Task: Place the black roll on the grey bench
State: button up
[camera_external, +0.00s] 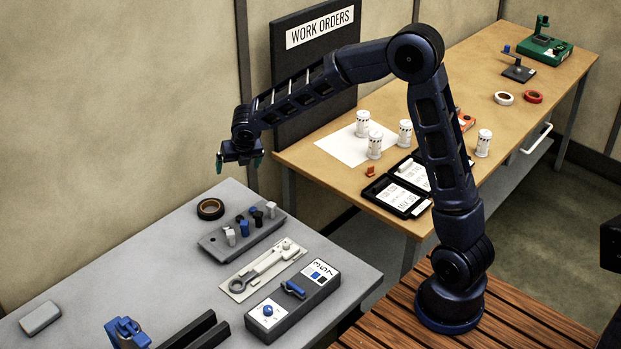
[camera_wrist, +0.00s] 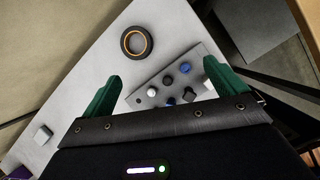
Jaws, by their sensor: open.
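The black roll (camera_external: 210,209) lies flat on the grey bench (camera_external: 150,262), near its back corner and behind the grey block with pegs. It has an orange-brown inner ring. In the wrist view the black roll (camera_wrist: 136,41) lies beyond my fingertips, with the bench (camera_wrist: 75,110) around it. My gripper (camera_external: 240,163) is above the back of the bench, clear of the roll. Its green fingers (camera_wrist: 160,75) are spread wide with nothing between them.
The grey block with pegs (camera_external: 213,242) is beside the roll. A wrench tray (camera_external: 240,289) and dark control box (camera_external: 318,292) lie nearer. A wooden table (camera_external: 325,165) with white bottles stands to the right. The bench's left part is largely clear.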

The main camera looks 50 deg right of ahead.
jog(key=s+d+r+m, duration=0.4)
jog(key=s+r+m, duration=0.1)
jog(key=s, duration=0.2)
jog(key=s+d+r+m+h, duration=0.1)
jog(key=s+d+r+m, duration=0.3)
jog(key=s, duration=0.3)
jog(key=s+d+r+m, duration=0.3)
jog(key=s+r+m, duration=0.2)
jog(key=s+m, duration=0.15)
jog(key=s+d+m+y, duration=0.1)
jog(key=s+d+m, duration=0.1)
jog(key=s+m, duration=0.5)
jog(key=s+d+m+y, duration=0.1)
jog(key=s+m, duration=0.7)
jog(key=s, duration=0.8)
jog(key=shift+s+d, duration=0.3)
jog(key=shift+d, duration=0.3)
